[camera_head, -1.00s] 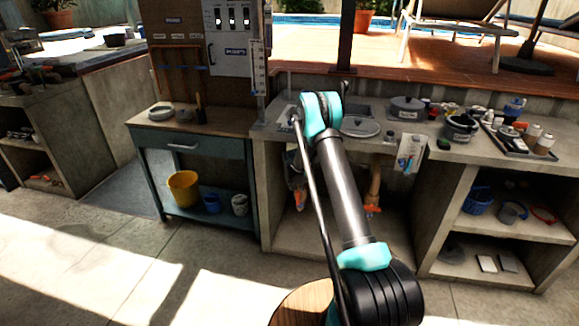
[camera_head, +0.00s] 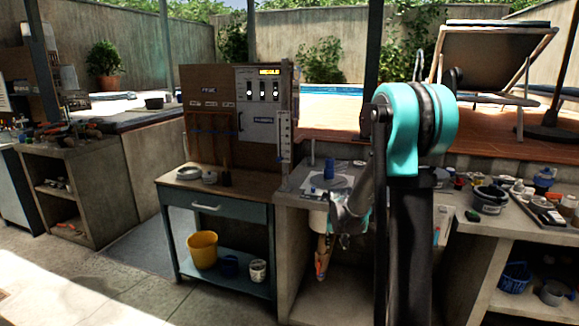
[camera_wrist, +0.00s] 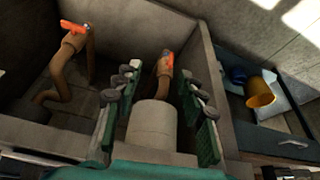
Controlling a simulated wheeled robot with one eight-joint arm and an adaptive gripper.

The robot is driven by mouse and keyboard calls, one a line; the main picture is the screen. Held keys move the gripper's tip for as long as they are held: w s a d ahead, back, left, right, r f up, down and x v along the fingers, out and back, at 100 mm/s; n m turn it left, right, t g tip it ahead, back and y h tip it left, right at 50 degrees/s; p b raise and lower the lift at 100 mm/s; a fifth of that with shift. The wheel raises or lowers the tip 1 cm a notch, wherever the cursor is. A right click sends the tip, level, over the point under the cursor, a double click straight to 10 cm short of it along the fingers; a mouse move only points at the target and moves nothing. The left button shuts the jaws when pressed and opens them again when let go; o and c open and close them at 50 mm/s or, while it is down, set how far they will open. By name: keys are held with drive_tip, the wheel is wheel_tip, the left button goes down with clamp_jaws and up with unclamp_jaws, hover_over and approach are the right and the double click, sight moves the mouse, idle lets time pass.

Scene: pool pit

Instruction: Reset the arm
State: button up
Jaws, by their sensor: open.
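My gripper (camera_wrist: 158,85) shows in the wrist view with its two green and grey fingers spread apart. A pale cylinder (camera_wrist: 153,125) is visible between the fingers, beyond or below them; I cannot tell the distance, and nothing is seen gripped. In the head view my turquoise and black arm stands in front of the counter. The arm's end is near the counter's front edge, but the fingers are not clear there.
The stone counter (camera_head: 448,225) carries several items on its right; a blue cylinder (camera_head: 329,168) stands left of my arm. Brown pipes with orange handles (camera_wrist: 167,62) are in the open bay. A yellow bucket (camera_head: 203,249) sits on the teal cart's shelf (camera_head: 228,272). Floor at left is clear.

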drive_tip(key=s+d+r+n, duration=0.1)
drive_tip(key=s, duration=2.9)
drive_tip(key=shift+d+r+n+y, duration=0.15)
drive_tip(key=shift+d+n+y, duration=0.05)
drive_tip(key=shift+n+y, duration=0.2)
